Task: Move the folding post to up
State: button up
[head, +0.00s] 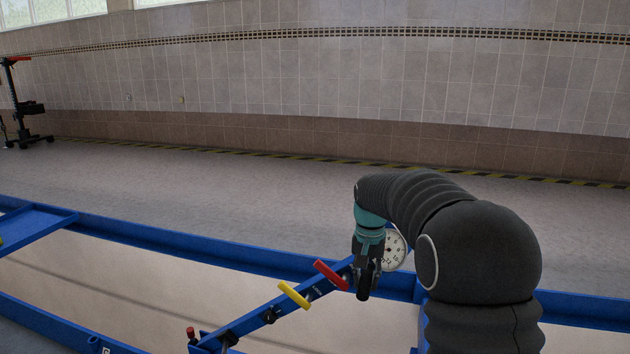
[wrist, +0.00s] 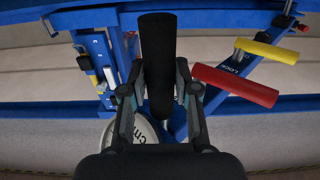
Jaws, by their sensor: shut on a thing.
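A black cylinder (wrist: 157,58), apparently the grip of the folding post, lies between the fingers of my gripper (wrist: 160,98) in the wrist view. My gripper is shut on it, with one finger on each side. In the head view my gripper (head: 367,278) points down over the blue jack beam, close to the red handle. The fingers and my arm hide most of the cylinder there, so I cannot tell its tilt. The blue jack beam (head: 246,324) runs from lower left up to my gripper.
A red handle (head: 331,275) and a yellow handle (head: 294,295) stick out of the beam left of my gripper. A round white gauge (head: 396,251) sits just right of it. Blue rails (head: 150,239) frame the pit.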

jog(key=shift+w+r, duration=0.1)
jog(key=shift+r, duration=0.25)
jog(key=shift+w+r, duration=0.1)
jog(key=w+a+r, duration=0.2)
jog(key=a+r, duration=0.5)
jog(key=shift+a+r, duration=0.4)
dwell(0.6)
jog(key=shift+a, duration=0.1)
jog(key=w+a+r, duration=0.2)
jog(key=a+r, duration=0.4)
jog(key=a, duration=0.3)
jog(key=shift+w+r, duration=0.15)
jog(key=shift+r, duration=0.05)
dwell(0.7)
